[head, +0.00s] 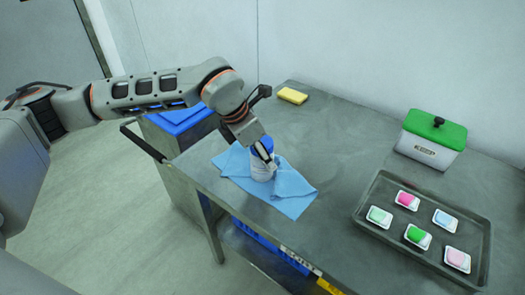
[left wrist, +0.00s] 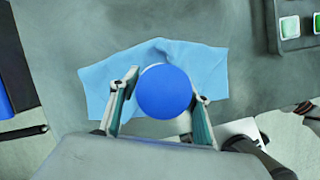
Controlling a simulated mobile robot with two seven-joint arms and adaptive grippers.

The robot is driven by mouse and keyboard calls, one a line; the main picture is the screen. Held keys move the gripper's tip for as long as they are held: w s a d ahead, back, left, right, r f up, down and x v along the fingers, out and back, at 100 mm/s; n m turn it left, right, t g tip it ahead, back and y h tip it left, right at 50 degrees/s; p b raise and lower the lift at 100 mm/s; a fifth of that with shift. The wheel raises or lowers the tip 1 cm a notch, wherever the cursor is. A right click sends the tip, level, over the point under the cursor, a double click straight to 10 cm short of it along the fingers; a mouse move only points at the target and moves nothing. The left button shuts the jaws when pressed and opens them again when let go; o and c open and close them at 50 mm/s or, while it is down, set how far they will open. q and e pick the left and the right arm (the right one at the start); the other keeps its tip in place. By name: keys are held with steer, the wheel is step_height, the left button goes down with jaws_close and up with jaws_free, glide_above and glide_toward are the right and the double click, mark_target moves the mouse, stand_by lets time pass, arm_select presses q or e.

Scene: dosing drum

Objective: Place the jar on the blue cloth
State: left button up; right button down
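The white jar with a blue lid (head: 260,166) stands upright over the blue cloth (head: 293,201), near its middle. I cannot tell whether its base rests fully on the cloth. My left gripper (head: 265,155) reaches down over the jar from above. In the left wrist view, the lid (left wrist: 164,91) lies between the two fingers of my left gripper (left wrist: 165,88), one close on each side. Whether the fingers press on the jar is not clear. The cloth (left wrist: 100,85) spreads out under the jar with a creased edge. My right gripper is not in view.
The grey metal table (head: 330,140) carries a yellow sponge (head: 292,96) at the back and a white box with a green lid (head: 432,138). A dark tray (head: 385,242) with several small coloured dishes lies at the right. The table is clear between cloth and tray.

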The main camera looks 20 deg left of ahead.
arm_select(q)
steer(key=shift+r, duration=0.1)
steer(key=shift+w+r, duration=0.1)
steer(key=shift+r, duration=0.05)
steer(key=shift+p+v, duration=0.65)
steer(key=shift+v, duration=5.75)
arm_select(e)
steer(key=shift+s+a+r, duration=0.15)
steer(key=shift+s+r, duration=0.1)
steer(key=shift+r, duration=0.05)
arm_select(q)
steer(key=shift+d, duration=0.1)
